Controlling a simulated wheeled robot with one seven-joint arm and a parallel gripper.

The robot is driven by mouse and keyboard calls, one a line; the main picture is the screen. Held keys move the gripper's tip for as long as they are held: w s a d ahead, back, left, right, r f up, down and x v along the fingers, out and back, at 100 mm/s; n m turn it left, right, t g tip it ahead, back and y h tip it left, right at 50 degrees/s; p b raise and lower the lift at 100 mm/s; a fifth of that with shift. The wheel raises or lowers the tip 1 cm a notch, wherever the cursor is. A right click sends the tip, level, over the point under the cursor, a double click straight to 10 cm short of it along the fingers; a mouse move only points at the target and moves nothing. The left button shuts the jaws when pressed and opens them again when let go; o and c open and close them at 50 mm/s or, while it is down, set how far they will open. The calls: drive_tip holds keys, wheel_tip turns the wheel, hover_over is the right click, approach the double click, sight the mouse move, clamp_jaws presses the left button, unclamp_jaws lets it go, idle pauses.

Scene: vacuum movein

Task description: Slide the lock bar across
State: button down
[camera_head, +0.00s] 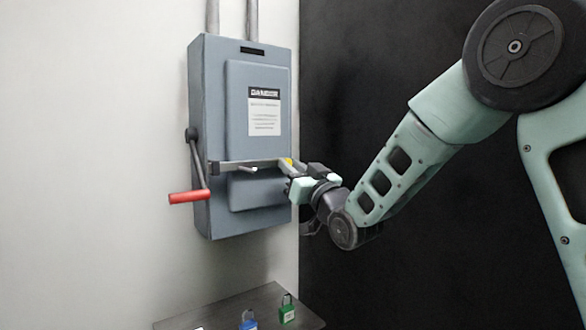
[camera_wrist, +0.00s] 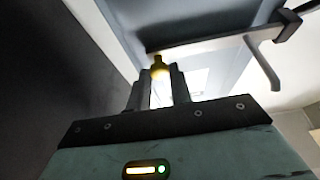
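My gripper (camera_head: 290,176) is at that right end, reaching in from the right. In the wrist view, the yellow knob (camera_wrist: 159,66) sits between the tips of my two fingers (camera_wrist: 160,72). The fingers look closed to about the knob's width; actual contact is hard to see. The bar (camera_wrist: 205,43) runs off to the right beyond it.
A red-handled lever (camera_head: 188,197) is on the box's left side, handle low. A danger label (camera_head: 264,112) is on the door. A shelf (camera_head: 225,308) below holds a blue padlock (camera_head: 248,321) and a green padlock (camera_head: 287,311). A dark wall (camera_head: 400,270) is to the right.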

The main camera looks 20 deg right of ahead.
sight(270, 160)
drive_tip(key=a+b, duration=0.1)
drive_tip(key=s+a+b, duration=0.1)
drive_tip(key=a, duration=0.1)
drive_tip(key=shift+f+b, duration=0.2)
drive_tip(key=shift+b, duration=0.2)
drive_tip(key=shift+a+r, duration=0.15)
drive_tip(key=shift+r, duration=0.05)
drive_tip(key=c, duration=1.3)
unclamp_jaws()
drive_tip(key=shift+s+a, duration=0.1)
drive_tip(key=b+v, duration=0.6)
drive_tip(key=v, duration=1.1)
drive_tip(key=shift+s+f, duration=0.1)
drive_tip(key=shift+s, duration=0.05)
